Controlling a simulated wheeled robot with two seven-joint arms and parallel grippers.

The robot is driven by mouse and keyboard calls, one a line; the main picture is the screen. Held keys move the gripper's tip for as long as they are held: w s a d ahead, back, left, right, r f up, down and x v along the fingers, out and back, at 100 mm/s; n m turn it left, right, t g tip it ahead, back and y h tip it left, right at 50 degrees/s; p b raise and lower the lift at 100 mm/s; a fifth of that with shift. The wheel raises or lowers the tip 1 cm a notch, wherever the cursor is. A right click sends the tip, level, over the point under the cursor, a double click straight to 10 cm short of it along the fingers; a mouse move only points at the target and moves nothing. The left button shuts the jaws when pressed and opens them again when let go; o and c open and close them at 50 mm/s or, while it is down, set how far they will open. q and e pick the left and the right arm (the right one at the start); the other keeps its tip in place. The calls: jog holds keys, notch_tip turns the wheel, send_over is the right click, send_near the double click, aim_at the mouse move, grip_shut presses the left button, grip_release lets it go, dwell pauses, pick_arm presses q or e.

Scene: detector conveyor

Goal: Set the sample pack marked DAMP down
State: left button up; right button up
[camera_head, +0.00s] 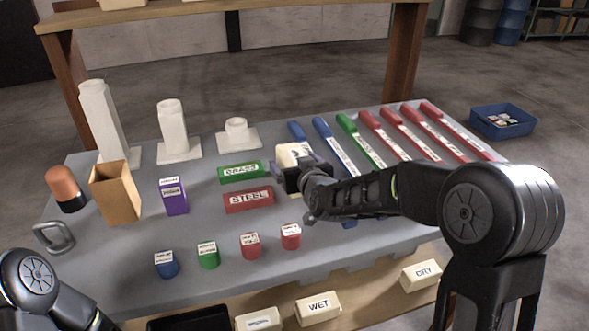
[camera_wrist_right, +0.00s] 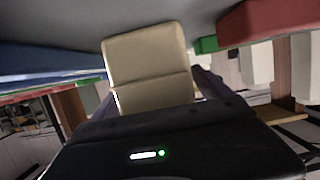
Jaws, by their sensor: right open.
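A cream pack (camera_head: 293,153) is on the grey table, behind the right gripper in the head view. Its dark lettering is mostly covered, so I cannot read the full word. My right gripper (camera_head: 303,173) is open around the pack. The right wrist view shows the pack's blank cream face (camera_wrist_right: 148,65) between the fingers. I cannot tell whether the fingers touch it. Part of my left arm shows at the lower left of the head view, but its gripper is out of frame.
Green (camera_head: 240,173) and red STEEL (camera_head: 248,199) blocks lie left of the gripper. Blue, green and red bars (camera_head: 408,134) lie to its right. Small coloured blocks (camera_head: 250,245) stand in front. A WET pack (camera_head: 318,308) and others sit on the lower shelf.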

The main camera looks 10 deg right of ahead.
jog(key=shift+r, duration=0.1)
grip_shut()
dwell(1.0)
